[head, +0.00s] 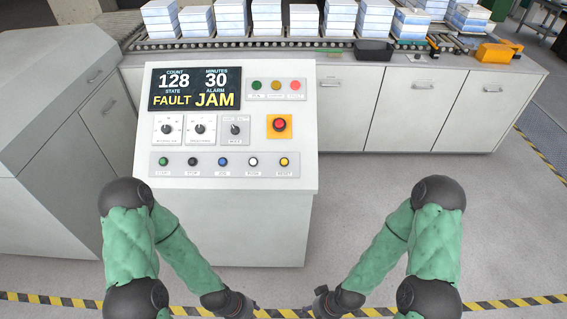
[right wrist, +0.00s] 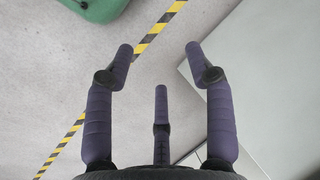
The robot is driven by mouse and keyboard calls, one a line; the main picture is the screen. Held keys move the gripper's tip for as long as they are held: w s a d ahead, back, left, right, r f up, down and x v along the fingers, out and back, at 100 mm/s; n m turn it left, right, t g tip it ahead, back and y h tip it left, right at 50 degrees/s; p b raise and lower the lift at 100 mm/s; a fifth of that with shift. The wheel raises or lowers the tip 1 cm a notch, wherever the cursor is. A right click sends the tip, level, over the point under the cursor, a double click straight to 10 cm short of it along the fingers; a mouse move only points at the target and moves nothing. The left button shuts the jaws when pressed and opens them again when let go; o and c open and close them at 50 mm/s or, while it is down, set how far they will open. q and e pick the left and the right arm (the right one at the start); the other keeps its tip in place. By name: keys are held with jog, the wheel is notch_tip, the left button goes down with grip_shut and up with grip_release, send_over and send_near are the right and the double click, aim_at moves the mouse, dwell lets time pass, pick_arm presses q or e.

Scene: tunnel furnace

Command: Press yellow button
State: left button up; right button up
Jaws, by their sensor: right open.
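The yellow button (head: 284,161) is at the right end of the lower button row on the sloped face of the control panel (head: 228,215). Its label reads RESET. To its left are white, blue, dark and green buttons. My right gripper (head: 312,306) is low in front of the panel, far below the button, and touches nothing. In the right wrist view its fingers (right wrist: 161,70) are spread apart with nothing between them. My left gripper (head: 250,308) is at the bottom edge of the head view; its fingers are too small and cut off to judge.
The panel display (head: 195,89) reads FAULT and JAM. A red emergency button (head: 279,125) on a yellow plate sits above the yellow button. A conveyor (head: 300,42) with stacked boxes runs behind. Grey cabinets (head: 410,105) stand at right. The floor right of the panel is clear.

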jog(key=shift+d, duration=0.2)
grip_shut()
dwell(1.2)
